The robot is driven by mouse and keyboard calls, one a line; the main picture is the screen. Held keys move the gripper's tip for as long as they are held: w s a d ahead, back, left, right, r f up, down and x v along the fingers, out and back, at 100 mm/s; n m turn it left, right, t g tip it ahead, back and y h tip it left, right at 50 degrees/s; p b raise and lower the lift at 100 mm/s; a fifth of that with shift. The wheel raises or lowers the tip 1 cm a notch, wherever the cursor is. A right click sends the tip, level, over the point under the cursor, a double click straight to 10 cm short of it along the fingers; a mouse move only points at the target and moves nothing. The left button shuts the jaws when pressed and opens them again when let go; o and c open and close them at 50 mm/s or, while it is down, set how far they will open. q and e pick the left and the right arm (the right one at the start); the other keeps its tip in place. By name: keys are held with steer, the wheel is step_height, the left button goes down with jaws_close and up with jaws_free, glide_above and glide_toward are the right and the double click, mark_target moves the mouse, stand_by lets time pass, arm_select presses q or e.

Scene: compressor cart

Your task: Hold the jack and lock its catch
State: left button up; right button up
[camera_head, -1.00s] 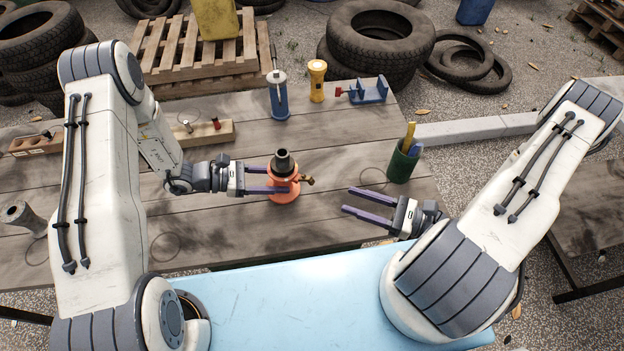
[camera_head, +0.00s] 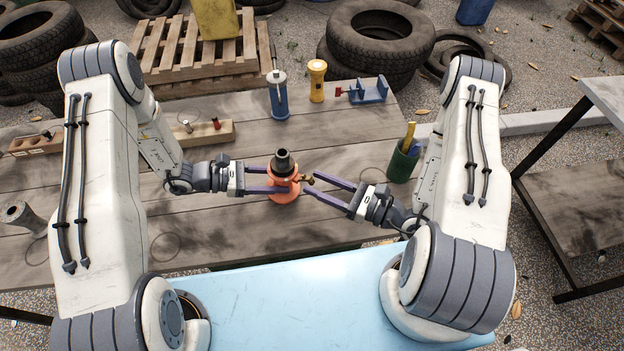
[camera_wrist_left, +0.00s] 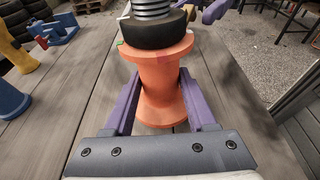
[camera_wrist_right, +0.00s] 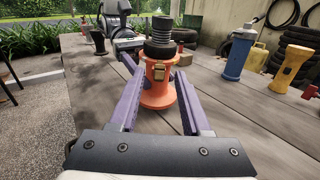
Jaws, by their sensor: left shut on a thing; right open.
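The orange jack (camera_head: 284,189) stands upright on the wooden table, with a black collar and a threaded screw on top. It fills the middle of the left wrist view (camera_wrist_left: 160,85). My left gripper (camera_head: 270,180) is shut on the jack's body from the left. The brass catch (camera_head: 306,180) sticks out of the jack's right side; it faces the camera in the right wrist view (camera_wrist_right: 158,73). My right gripper (camera_head: 309,183) is open, its fingertips close to either side of the catch. I cannot tell whether they touch it.
A blue bottle-shaped tool (camera_head: 279,98), a yellow flashlight (camera_head: 317,84) and a blue vise-like holder (camera_head: 368,91) stand at the back edge. A wooden block (camera_head: 203,133) lies behind my left gripper.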

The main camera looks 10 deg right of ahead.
steer(key=shift+x, duration=1.05)
jaws_close()
steer(key=shift+w+r+g+h, duration=0.1)
steer(key=shift+r+g+h, duration=0.15)
steer(key=shift+g+h, duration=0.25)
jaws_free()
steer(key=v, duration=1.2)
steer(key=shift+a, duration=0.1)
